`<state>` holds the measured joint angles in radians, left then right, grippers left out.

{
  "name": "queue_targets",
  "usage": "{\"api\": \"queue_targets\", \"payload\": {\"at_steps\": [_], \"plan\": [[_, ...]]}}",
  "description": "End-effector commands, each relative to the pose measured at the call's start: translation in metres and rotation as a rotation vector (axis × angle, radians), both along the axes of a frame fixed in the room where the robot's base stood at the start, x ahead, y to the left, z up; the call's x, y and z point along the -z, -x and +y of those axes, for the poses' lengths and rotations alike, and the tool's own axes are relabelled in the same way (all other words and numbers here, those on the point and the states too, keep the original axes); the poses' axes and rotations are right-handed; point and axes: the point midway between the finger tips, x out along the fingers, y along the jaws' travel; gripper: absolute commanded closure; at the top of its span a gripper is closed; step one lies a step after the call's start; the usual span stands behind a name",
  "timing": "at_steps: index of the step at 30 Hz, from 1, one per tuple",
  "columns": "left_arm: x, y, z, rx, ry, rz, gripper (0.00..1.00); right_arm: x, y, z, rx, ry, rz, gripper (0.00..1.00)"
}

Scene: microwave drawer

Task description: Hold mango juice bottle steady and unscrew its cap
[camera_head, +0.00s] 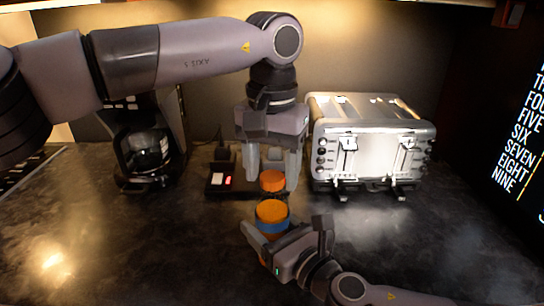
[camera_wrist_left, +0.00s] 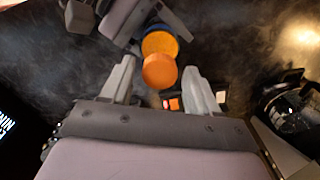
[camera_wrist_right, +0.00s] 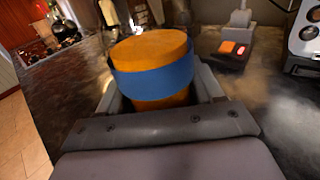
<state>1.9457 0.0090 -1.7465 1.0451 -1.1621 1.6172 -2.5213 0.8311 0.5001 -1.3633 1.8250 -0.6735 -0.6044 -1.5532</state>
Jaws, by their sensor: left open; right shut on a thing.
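The mango juice bottle (camera_head: 271,225) is orange with a blue band and stands upright in the front middle. My right gripper (camera_head: 284,238) is shut around it; the right wrist view shows the bottle (camera_wrist_right: 155,78) between its fingers. A round orange cap (camera_head: 272,181) shows apart from the bottle top, just behind it in the head view. My left gripper (camera_head: 272,172) points down with its fingers open on either side of the cap, which also shows in the left wrist view (camera_wrist_left: 160,71). I cannot tell whether either finger touches the cap. The bottle's lower part is hidden.
A silver toaster (camera_head: 365,140) stands at the back right. A coffee maker (camera_head: 145,150) stands at the back left. The dark counter is clear at front left and right.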

Motion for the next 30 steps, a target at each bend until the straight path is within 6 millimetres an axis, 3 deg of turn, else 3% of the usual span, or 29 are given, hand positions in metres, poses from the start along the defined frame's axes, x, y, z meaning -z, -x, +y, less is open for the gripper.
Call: {"api": "queue_targets", "payload": {"at_steps": [5, 10, 20, 30], "plan": [[0.0000, 0.0000, 0.0001, -0.001, 0.000, 0.000, 0.43, -0.0002, 0.0000, 0.0001, 0.000, -0.001, 0.001, 1.00], [-0.0002, -0.0001, 0.0001, -0.001, 0.000, 0.000, 0.97, -0.0002, 0.0000, 0.0001, 0.000, -0.001, 0.001, 1.00], [-0.0004, 0.0000, 0.0000, -0.095, 0.001, 0.000, 0.98, -0.0002, -0.0001, 0.0001, 0.000, -0.001, 0.000, 1.00], [-0.0011, 0.0001, 0.0001, -0.629, 0.001, 0.000, 0.98, -0.0003, -0.0001, 0.0001, 0.000, -0.001, 0.000, 1.00]]}}
